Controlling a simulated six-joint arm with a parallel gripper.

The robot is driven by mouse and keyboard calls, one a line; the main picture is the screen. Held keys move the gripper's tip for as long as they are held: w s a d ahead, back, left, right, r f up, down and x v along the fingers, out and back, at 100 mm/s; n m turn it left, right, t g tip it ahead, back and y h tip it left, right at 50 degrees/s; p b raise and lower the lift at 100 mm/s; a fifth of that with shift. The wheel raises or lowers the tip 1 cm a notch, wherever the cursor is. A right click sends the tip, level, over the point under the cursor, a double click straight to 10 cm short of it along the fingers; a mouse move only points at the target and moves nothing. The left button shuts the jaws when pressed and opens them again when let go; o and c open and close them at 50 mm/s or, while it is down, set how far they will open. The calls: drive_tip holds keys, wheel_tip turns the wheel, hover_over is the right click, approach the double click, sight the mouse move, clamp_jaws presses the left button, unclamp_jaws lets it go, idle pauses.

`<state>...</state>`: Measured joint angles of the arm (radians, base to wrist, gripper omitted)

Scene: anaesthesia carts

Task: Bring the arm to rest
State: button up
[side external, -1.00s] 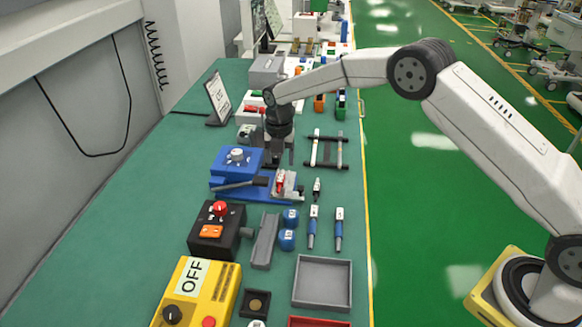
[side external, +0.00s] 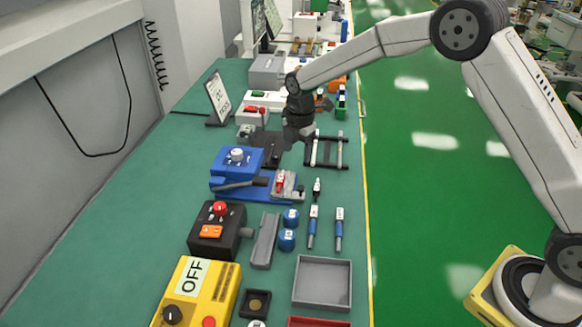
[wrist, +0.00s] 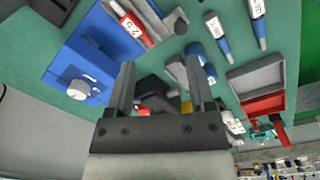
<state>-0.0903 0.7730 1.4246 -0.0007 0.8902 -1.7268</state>
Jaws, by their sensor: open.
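My gripper (side external: 297,134) hangs above the green bench, behind the blue fixture (side external: 236,165) and just left of the black rack with pale bars (side external: 327,151). In the wrist view, my gripper (wrist: 165,85) shows two dark fingers well apart with nothing between them. The blue fixture shows at the left of the wrist view (wrist: 82,68), with its white knob. The gripper appears clear of the bench; its exact height is hard to tell.
A tilted sign (side external: 217,98) stands behind and left of my gripper. Green floor lies open to the right.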

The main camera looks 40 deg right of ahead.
drive_tip(key=s+d+r+m+t, duration=0.1)
drive_tip(key=s+d+m, duration=0.1)
drive_tip(key=s+m, duration=0.8)
drive_tip(key=s+d+r+m+t, duration=0.1)
drive_tip(key=s+d+m, duration=0.2)
drive_tip(key=s+m, duration=0.7)
drive_tip(key=s, duration=0.6)
drive_tip(key=shift+s+m, duration=0.15)
drive_tip(key=shift+m, duration=0.25)
